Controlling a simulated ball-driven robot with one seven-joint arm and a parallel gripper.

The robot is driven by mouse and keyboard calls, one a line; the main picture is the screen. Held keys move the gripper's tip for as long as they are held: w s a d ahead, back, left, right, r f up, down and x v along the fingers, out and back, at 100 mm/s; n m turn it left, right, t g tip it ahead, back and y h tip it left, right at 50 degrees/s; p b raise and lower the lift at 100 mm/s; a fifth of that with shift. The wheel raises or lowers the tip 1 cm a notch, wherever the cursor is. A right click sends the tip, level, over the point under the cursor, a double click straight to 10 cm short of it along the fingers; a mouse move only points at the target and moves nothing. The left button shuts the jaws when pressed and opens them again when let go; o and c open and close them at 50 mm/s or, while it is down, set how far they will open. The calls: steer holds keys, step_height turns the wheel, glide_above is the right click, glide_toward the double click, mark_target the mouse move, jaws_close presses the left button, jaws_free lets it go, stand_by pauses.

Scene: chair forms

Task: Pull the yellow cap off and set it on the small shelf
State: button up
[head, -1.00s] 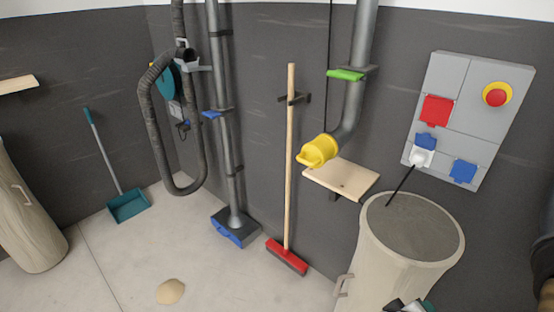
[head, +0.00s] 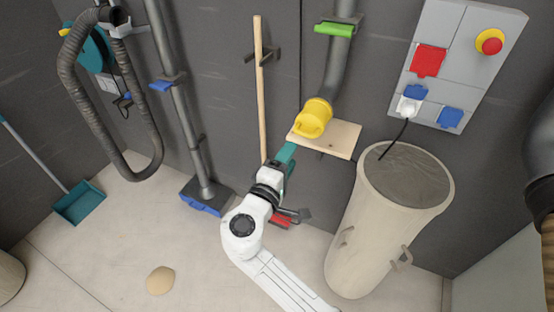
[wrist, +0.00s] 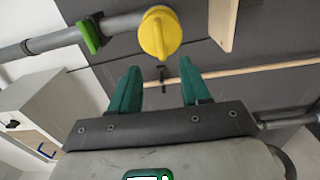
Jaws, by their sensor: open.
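The yellow cap (head: 314,118) sits on the lower end of a grey pipe, with a raised grip bar across its face. In the wrist view the yellow cap (wrist: 160,33) is beyond the fingertips, near the middle top.
A wooden broom (head: 260,90) stands left of the cap, close to my gripper. A green slide (head: 334,28) crosses the pipe above. A tall beige bin (head: 345,245) stands below right of the shelf. A switch panel (head: 455,65) hangs right.

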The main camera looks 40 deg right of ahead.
mark_target(304, 134)
steer(key=b+x, duration=0.1)
steer(key=x, duration=0.9)
steer(key=shift+d+b, duration=0.4)
steer(key=shift+c, duration=0.2)
jaws_close()
steer(key=shift+a+f, duration=0.1)
steer(key=shift+a, duration=0.05)
stand_by(1.1)
steer(key=v, duration=0.8)
steer(key=shift+a+p, duration=0.2)
steer(key=shift+p, duration=0.15)
stand_by(1.3)
steer(key=shift+s+a, duration=0.1)
steer(key=shift+v, duration=2.45)
